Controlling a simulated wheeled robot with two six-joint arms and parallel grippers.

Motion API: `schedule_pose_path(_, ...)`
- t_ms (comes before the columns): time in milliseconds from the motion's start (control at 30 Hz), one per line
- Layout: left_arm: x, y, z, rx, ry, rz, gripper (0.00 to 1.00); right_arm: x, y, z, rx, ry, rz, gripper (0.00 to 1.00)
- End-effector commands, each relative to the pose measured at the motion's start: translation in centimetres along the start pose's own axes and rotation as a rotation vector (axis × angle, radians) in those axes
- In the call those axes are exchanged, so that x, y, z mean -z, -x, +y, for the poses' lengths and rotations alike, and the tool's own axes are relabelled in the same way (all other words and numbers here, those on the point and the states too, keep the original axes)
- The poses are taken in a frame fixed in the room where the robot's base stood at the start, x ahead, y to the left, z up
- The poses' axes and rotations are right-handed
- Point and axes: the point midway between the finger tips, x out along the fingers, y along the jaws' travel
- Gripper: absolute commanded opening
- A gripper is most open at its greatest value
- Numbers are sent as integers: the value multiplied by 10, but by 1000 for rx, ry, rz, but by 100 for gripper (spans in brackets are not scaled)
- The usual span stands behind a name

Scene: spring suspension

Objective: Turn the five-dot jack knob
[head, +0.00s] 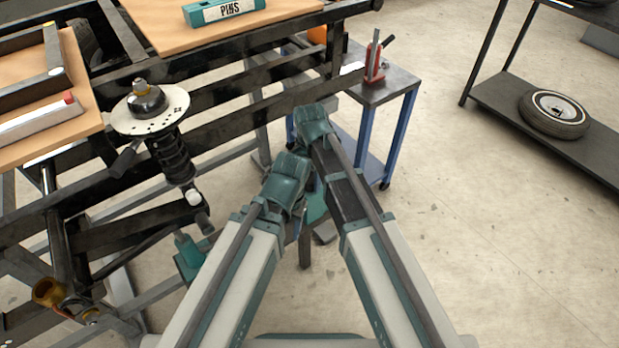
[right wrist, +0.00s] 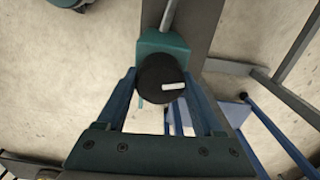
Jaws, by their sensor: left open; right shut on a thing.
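A round black knob (right wrist: 158,82) with one pale bar on its face shows in the right wrist view; I see no dots on it. It sits against a teal block (right wrist: 160,43) with a grey rod above it. My right gripper (right wrist: 162,88) has its two blue-grey fingers on either side of the knob and is shut on it. In the head view that gripper and the knob are hidden behind my arms.
A dark steel frame (head: 235,110) spans the left and centre. A blue-legged trolley (head: 392,85) with a red tool (head: 375,60) stands behind my arms. A teal PINS box (head: 222,12) lies on a wooden top. A tyre (head: 554,113) rests on the right shelf. The floor at right is clear.

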Motion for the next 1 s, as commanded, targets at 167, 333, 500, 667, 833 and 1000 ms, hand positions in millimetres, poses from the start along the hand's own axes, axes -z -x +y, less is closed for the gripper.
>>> schedule_pose_path(167,0,0,0,0,0,0,57,0,0,0,0,-133,0,13)
schedule_pose_path(333,0,0,0,0,0,0,57,0,0,0,0,-231,0,13)
schedule_pose_path(500,0,0,0,0,0,0,57,0,0,0,0,-297,0,13)
schedule_pose_path(667,0,0,0,0,0,0,57,0,0,0,0,-331,0,13)
schedule_pose_path(833,0,0,0,0,0,0,57,0,0,0,0,-344,0,13)
schedule_pose_path(1000,0,0,0,0,0,0,57,0,0,0,0,-345,0,13)
